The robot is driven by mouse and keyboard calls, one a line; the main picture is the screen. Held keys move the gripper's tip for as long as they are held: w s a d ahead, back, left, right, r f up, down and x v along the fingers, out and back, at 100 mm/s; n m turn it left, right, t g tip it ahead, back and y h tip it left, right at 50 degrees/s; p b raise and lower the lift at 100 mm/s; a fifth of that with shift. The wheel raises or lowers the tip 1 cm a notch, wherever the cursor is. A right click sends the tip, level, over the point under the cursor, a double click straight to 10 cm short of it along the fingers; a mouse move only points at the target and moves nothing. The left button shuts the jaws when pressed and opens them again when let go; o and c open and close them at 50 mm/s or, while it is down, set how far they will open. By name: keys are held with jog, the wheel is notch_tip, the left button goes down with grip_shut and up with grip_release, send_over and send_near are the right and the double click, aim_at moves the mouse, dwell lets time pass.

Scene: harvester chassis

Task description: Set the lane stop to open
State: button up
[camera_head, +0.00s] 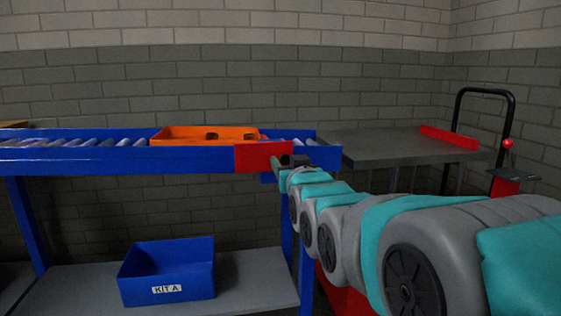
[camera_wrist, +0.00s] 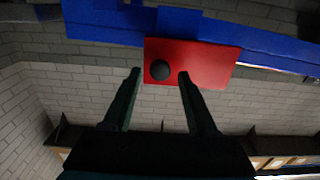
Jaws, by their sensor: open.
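The lane stop shows as a red plate (camera_head: 258,156) on the front side of the blue roller lane, near its right end. In the wrist view the red plate (camera_wrist: 215,62) carries a round black knob (camera_wrist: 160,70) on its left part. My gripper (camera_wrist: 159,74) is open, and the knob appears between its two fingertips. I cannot tell whether the fingers reach around the knob or stop short of it; neither finger visibly touches it. In the head view my gripper (camera_head: 285,161) is at the plate's right end, small and partly hidden by my arm.
An orange tray (camera_head: 190,134) sits on the rollers behind the red plate. A blue bin marked KIT A (camera_head: 140,292) stands on the grey lower shelf (camera_head: 255,280). A grey cart (camera_head: 385,150) with a black handle and a red-knobbed lever (camera_head: 507,144) stands to the right.

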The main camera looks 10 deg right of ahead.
jog(key=shift+w+f, duration=0.1)
jog(key=shift+w, duration=0.65)
grip_shut()
dwell(0.9)
